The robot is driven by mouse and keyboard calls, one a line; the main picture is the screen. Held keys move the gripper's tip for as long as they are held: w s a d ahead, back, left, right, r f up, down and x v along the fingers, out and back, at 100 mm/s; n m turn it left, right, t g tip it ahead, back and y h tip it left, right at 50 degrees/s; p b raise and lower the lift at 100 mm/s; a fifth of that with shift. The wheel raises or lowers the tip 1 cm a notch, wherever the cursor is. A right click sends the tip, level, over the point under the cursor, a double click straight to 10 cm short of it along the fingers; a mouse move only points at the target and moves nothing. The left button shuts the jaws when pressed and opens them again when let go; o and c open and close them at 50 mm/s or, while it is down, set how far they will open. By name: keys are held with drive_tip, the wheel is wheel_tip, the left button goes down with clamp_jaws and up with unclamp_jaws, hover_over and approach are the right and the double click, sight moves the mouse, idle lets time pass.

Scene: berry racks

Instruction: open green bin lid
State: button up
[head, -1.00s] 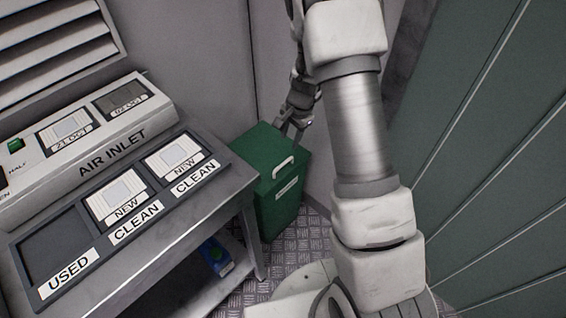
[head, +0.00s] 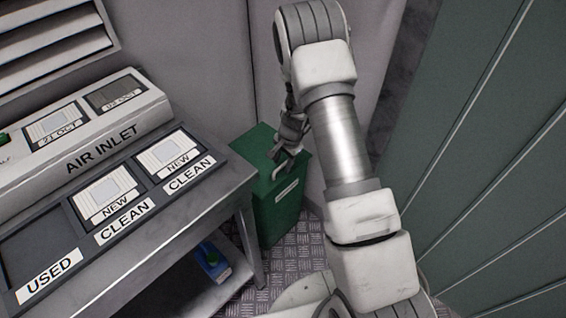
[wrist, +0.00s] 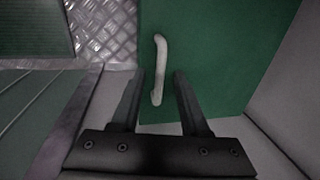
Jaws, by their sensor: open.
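The green bin (head: 277,213) stands on the floor in the corner, to the right of the workbench. Its lid (head: 252,150) is closed and carries a pale handle (head: 284,166). In the wrist view the lid (wrist: 215,50) fills the middle, with the handle (wrist: 159,62) upright in the picture. My gripper (head: 284,155) is over the lid at the handle. In the wrist view my gripper (wrist: 157,78) is open, and the lower end of the handle lies between its two fingers in the picture. I cannot tell whether the fingers touch it.
The workbench (head: 130,262) with the AIR INLET unit (head: 85,150) and a filter tray marked USED and CLEAN stands left of the bin. A blue item (head: 212,262) is on its lower shelf. Walls close in behind the bin; a green panel (head: 490,160) is on the right.

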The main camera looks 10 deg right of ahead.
clamp_jaws()
idle(1.4)
